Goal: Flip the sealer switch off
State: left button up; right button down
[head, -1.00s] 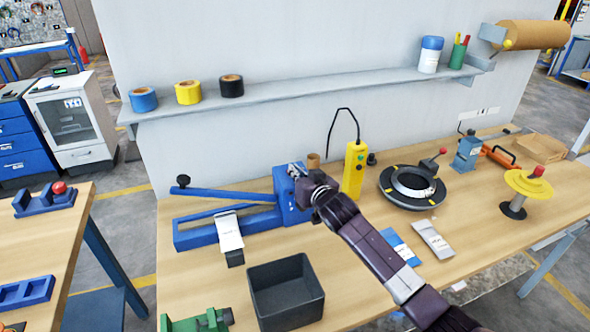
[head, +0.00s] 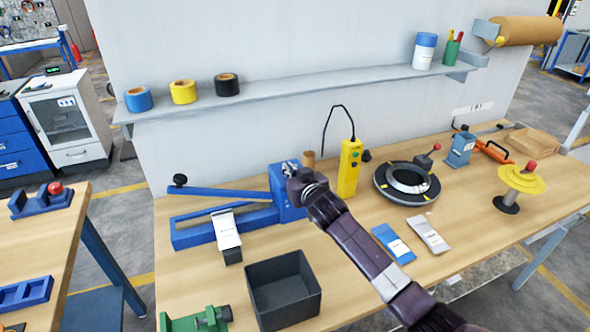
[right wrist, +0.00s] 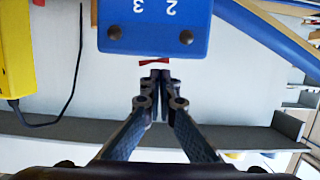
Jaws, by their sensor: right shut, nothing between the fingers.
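The blue sealer (head: 222,229) lies on the workbench with its long lever arm raised at the left and its box (head: 278,190) at the right end. My right gripper (head: 297,170) is at the right side of this box and partly covers it. In the right wrist view, the blue box (right wrist: 155,26) shows upside-down digits, and a small red switch (right wrist: 153,61) sits at its edge. My shut, empty fingertips (right wrist: 160,74) are right at the switch; I cannot tell whether they touch it. My left gripper is not in view.
A yellow control box (head: 349,168) with a cable stands just right of the sealer. A black bin (head: 284,316) and a green fixture (head: 198,322) are in front. A dark ring (head: 379,182) lies further right. A shelf (head: 300,83) runs along the wall behind.

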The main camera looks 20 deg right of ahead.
jog(key=r, duration=0.1)
jog(key=r+p, duration=0.2)
jog(key=r, duration=0.1)
jog(key=shift+a, duration=0.25)
jog(key=shift+s+a+f+b, duration=0.15)
jog(key=shift+s+b, duration=0.15)
jog(key=shift+s, duration=0.1)
jog(key=shift+s+a+f+b, duration=0.1)
jog(key=shift+s+f+b, duration=0.05)
jog(key=shift+s+b, duration=0.2)
pick_arm(q)
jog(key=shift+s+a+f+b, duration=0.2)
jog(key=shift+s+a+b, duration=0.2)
jog(key=shift+b, duration=0.55)
pick_arm(e)
jog(key=v, duration=0.8)
jog(key=shift+s+r, duration=0.25)
